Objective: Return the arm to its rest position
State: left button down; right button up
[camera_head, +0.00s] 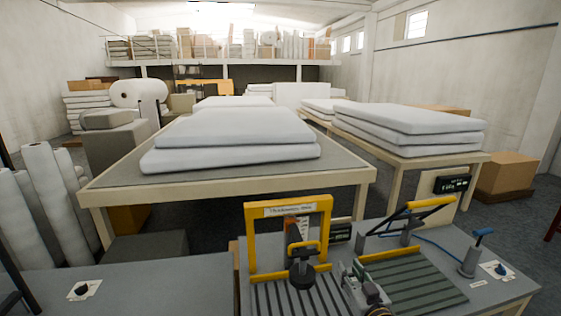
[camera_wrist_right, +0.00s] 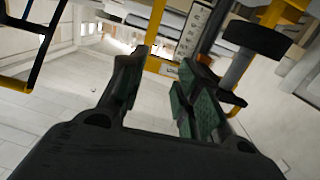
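My right gripper (camera_head: 353,278) is low in the head view, over the grey workbench between the yellow frame and the ribbed plate. In the right wrist view my right gripper (camera_wrist_right: 160,68) shows two dark fingers with green pads set apart, with nothing held between them. The yellow frame (camera_head: 250,240) with a label strip and a dark round knob (camera_head: 302,276) stands just left of it. The knob also shows in the wrist view (camera_wrist_right: 256,38), beyond the fingers at the upper right. My left gripper is not in view.
A ribbed plate (camera_head: 420,285) with a yellow-handled lever (camera_head: 430,203) lies to the right. A blue-topped post (camera_head: 469,261) stands near the bench's right side. Behind, tables carry stacked white wadding slabs (camera_head: 235,140). White rolls (camera_head: 45,205) stand at left. The left bench top is mostly clear.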

jog(key=s+d+f+m+g+h, duration=0.1)
jog(key=s+d+f+g+h, duration=0.15)
jog(key=s+f+g, duration=0.6)
jog(key=s+f+n+g, duration=0.1)
jog(key=s+f+g, duration=0.15)
jog(key=s, duration=0.65)
jog(key=s+f+g, duration=0.2)
jog(key=s+f, duration=0.2)
jog(key=s, duration=0.5)
jog(key=s+f+g, duration=0.2)
jog(key=s+f, duration=0.1)
jog(key=f, duration=3)
jog(key=s+d+f+g, duration=0.1)
jog(key=s+d+f, duration=0.2)
jog(key=s+f, duration=1.7)
jog(key=shift+s+b, duration=0.35)
jog(key=shift+s, duration=0.8)
